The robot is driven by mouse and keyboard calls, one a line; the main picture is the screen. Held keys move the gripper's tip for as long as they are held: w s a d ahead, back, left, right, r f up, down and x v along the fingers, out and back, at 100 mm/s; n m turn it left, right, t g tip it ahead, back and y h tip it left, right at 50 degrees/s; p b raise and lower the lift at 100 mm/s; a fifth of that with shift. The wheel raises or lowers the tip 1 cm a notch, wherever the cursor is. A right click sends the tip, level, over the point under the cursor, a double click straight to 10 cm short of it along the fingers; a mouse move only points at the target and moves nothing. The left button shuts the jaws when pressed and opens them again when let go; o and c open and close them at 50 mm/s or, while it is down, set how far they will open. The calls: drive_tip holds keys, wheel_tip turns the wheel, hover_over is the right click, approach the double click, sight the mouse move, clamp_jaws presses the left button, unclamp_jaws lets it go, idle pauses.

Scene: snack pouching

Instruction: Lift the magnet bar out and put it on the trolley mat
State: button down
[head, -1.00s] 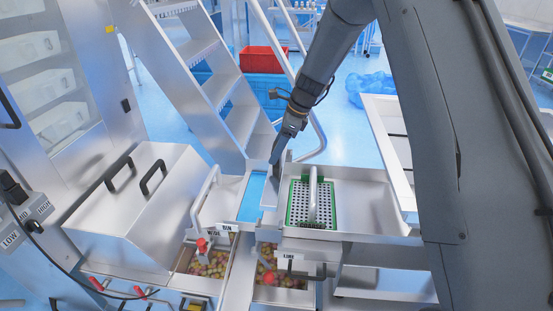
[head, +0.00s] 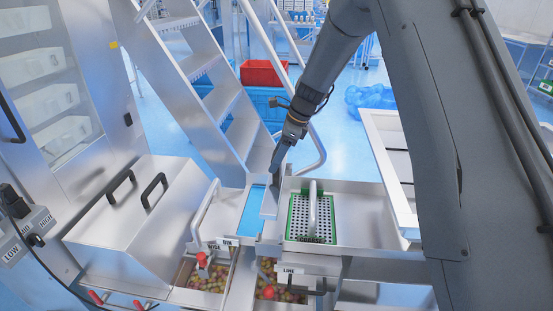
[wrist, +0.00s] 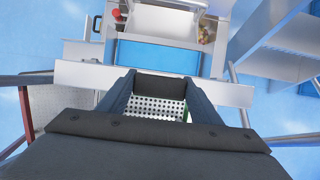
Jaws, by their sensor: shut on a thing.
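My gripper (head: 276,166) is above the metal bench, between a blue mat (head: 251,212) and a perforated plate (head: 326,222). It is shut on what looks like the magnet bar (head: 269,206), a pale metal piece just below the fingers. In the wrist view, my gripper (wrist: 159,78) has its fingertips at a long pale metal bar (wrist: 80,74); the exact contact is hard to make out. The blue mat also shows beyond the bar in the wrist view (wrist: 155,57). The perforated plate shows between the fingers (wrist: 158,107).
The perforated plate has a green edge and an upright handle. A lidded metal box (head: 140,212) with black handles stands to the left. Bins of colourful sweets (head: 206,277) lie below the bench front. Metal steps (head: 222,95) and a rail rise behind the gripper.

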drive_tip(key=shift+r+p, duration=1.1)
drive_tip(key=shift+r, duration=0.55)
